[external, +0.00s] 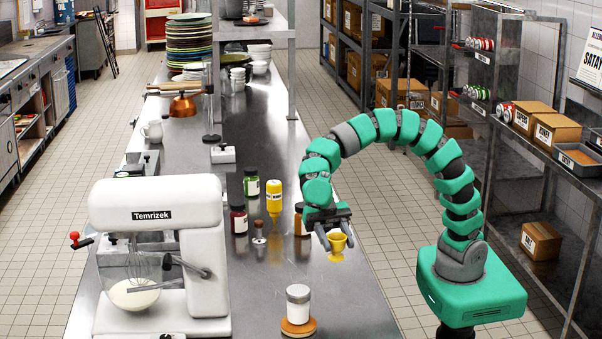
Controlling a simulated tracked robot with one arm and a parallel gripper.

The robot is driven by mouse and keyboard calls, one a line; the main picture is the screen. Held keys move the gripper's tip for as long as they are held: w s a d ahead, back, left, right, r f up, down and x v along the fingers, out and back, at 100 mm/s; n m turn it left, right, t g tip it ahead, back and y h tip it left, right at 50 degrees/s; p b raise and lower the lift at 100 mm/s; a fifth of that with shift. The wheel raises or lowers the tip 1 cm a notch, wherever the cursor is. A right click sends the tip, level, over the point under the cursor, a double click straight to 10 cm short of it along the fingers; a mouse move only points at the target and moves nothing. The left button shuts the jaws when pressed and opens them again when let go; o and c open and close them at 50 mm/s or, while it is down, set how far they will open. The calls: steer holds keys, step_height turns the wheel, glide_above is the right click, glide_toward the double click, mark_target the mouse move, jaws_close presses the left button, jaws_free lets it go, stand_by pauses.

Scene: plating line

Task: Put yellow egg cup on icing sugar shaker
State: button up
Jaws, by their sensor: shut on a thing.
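The yellow egg cup (337,253) is upright between the fingers of my gripper (338,240), near the right edge of the steel counter. My gripper is shut on it, and the fingers hide part of its upper sides. I cannot tell exactly how high its foot is above the counter. A white, grey-banded shaker (298,309), which looks like the icing sugar shaker, stands upright on a round wooden board (298,328). It is nearer the camera and to the left of the egg cup, apart from my gripper. Nothing rests on its top.
A white stand mixer (160,220) stands at the left.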

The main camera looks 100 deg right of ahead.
steer(key=w+a, duration=0.1)
steer(key=w, duration=0.2)
steer(key=w+a, duration=0.2)
steer(key=w, duration=0.1)
steer(key=w+a+f, duration=0.1)
steer(key=w+a, duration=0.1)
steer(key=w, duration=0.2)
steer(key=shift+a, duration=0.25)
steer(key=shift+w+a+f, duration=0.1)
steer(key=shift+f, duration=1.75)
steer(key=o, duration=1)
